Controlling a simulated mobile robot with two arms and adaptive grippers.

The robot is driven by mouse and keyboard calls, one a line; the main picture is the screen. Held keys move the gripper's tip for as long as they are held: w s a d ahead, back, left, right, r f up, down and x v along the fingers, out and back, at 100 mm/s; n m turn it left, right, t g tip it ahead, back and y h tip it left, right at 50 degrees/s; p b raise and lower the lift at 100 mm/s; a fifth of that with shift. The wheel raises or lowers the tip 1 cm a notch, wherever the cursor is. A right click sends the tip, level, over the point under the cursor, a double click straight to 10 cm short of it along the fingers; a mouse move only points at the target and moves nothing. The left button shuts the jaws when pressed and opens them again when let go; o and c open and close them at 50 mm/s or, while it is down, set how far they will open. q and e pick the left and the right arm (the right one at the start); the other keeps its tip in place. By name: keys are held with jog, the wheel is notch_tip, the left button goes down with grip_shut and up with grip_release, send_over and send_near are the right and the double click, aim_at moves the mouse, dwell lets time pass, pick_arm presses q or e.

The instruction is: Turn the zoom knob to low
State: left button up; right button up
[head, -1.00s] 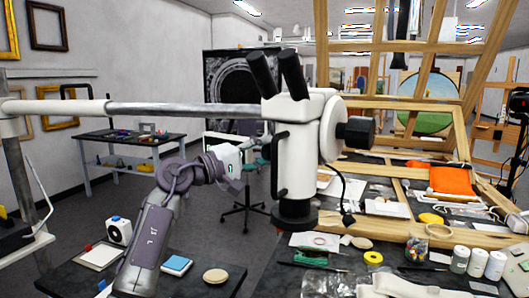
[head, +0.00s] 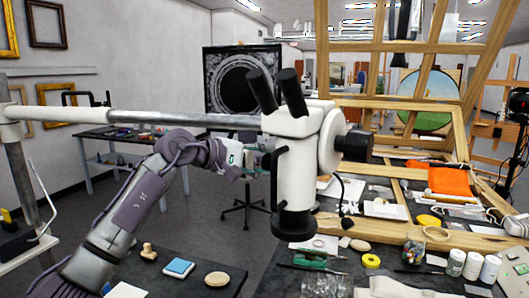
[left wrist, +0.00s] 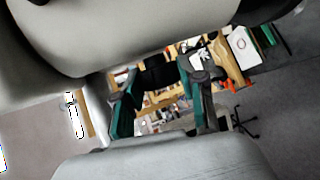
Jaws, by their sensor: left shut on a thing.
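The white microscope (head: 297,180) hangs from a grey horizontal boom, its twin black eyepieces (head: 278,92) pointing up. A black knob (head: 357,146) sticks out on its right side. My left gripper (head: 262,160) reaches in from the left, against the microscope's left side. In the left wrist view its two teal-edged fingers (left wrist: 160,82) stand on either side of a dark, blunt thing (left wrist: 158,72), which looks like the left-side knob, and are shut on it. The head view hides this knob behind the gripper and body. No setting marks are readable. My right gripper is not in view.
The front-left table holds a blue pad (head: 179,267), a tan oval (head: 217,279) and a small wooden stamp (head: 148,251). The right bench holds white jars (head: 472,265), yellow tape (head: 371,261) and orange cloth (head: 451,180). A wooden frame rises behind.

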pick_arm(q)
jog(key=shift+r+n+g+y+p, duration=0.15)
jog(key=shift+n+g+y+p, duration=0.25)
jog(key=shift+p, duration=0.5)
jog(key=shift+g+y+p, duration=0.3)
jog(key=shift+f, duration=0.2)
jog(key=o, duration=1.1)
jog(key=shift+o, duration=0.2)
jog(key=shift+w, duration=0.1)
jog(key=shift+r, duration=0.1)
jog(key=v, duration=1.2)
jog(key=shift+d, duration=0.1)
